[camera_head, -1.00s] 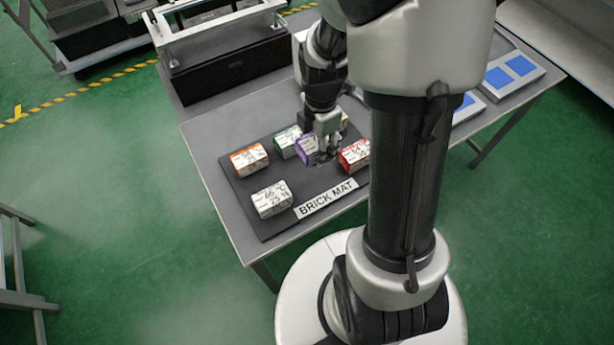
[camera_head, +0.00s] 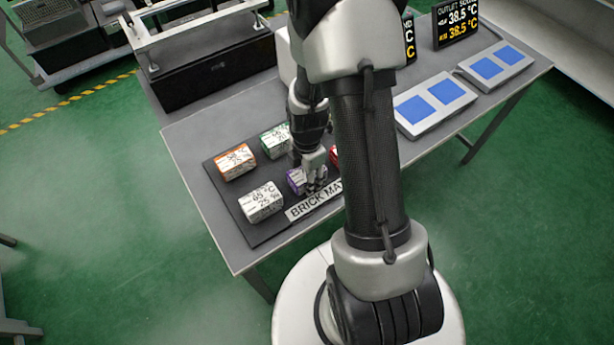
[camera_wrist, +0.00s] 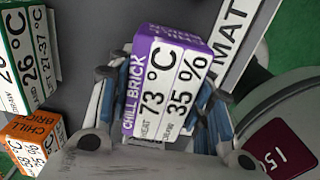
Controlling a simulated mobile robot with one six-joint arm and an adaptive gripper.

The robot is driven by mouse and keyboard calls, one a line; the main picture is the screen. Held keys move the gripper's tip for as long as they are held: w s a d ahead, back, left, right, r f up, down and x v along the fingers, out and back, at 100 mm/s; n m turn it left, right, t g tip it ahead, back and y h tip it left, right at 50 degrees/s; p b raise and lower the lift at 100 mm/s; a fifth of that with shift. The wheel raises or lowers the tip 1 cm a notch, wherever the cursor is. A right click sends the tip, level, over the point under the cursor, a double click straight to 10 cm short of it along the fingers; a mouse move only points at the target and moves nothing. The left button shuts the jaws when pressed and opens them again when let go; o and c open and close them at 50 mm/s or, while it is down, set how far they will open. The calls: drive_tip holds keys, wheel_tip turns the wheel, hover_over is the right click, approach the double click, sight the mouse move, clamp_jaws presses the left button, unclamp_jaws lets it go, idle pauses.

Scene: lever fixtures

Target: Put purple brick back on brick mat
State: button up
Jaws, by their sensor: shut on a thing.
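The purple brick (camera_head: 294,181) shows partly behind my gripper (camera_head: 314,178), over the front part of the dark brick mat (camera_head: 228,191). It is right of the white brick (camera_head: 262,202) and just behind the "BRICK MAT" label (camera_head: 312,206). In the wrist view the purple brick (camera_wrist: 168,85) reads 73 °C and 35 %, and sits between the two fingers of my gripper (camera_wrist: 163,108). The gripper is shut on it. I cannot tell whether its underside touches the mat.
An orange brick (camera_head: 236,161) and a green brick (camera_head: 275,139) stand on the mat behind. A red brick (camera_head: 334,156) is mostly hidden by my arm. A black trough (camera_head: 212,72) is at the back; panels with blue pads (camera_head: 428,103) are at the right.

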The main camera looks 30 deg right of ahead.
drive_tip(key=shift+r, duration=0.1)
drive_tip(key=o, duration=1.3)
drive_tip(key=shift+c, duration=0.2)
